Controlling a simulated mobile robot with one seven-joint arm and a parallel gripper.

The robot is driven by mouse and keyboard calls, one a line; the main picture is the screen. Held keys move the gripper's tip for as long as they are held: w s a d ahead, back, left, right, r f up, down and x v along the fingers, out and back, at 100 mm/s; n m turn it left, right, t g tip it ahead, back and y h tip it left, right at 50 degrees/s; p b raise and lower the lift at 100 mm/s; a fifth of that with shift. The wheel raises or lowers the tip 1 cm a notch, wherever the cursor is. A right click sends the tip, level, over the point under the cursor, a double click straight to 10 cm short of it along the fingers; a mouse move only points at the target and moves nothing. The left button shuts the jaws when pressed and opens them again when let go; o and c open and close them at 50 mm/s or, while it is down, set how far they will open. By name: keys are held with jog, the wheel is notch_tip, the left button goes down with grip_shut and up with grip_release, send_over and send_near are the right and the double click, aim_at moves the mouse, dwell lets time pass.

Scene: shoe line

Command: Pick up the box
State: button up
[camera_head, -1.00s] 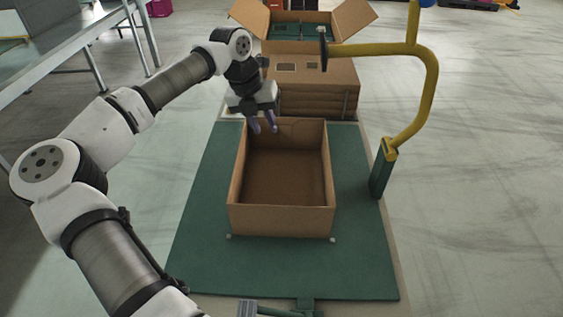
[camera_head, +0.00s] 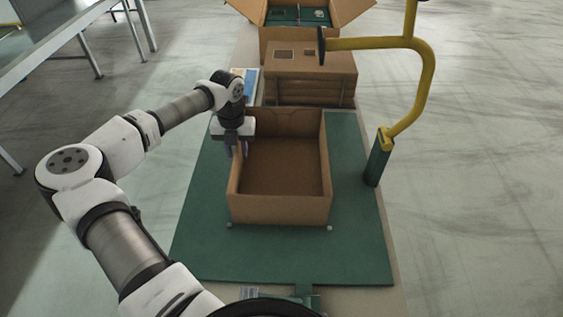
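An open, empty-looking brown cardboard box (camera_head: 281,209) sits upright on a green mat (camera_head: 205,240). My gripper (camera_head: 238,151) points down at the rear part of the box's left wall. Its two fingers are apart, one on the outer side and one on the inner side of the wall's top edge. I cannot tell whether either finger touches the cardboard. The gripper partly hides that stretch of the wall.
A stack of flat cardboard (camera_head: 310,83) stands behind the box, with another open carton (camera_head: 288,41) with spread flaps beyond it. A yellow bent pole (camera_head: 427,85) rises on a green base at right. A metal table (camera_head: 70,42) stands at upper left. Floor at right is clear.

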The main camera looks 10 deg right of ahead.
aim_at(242, 174)
jog(key=shift+d+f+p, duration=0.1)
jog(key=shift+f+p, duration=0.2)
jog(key=shift+f, duration=1.2)
jog(key=shift+c, duration=0.4)
grip_shut()
jog(key=shift+r, duration=0.1)
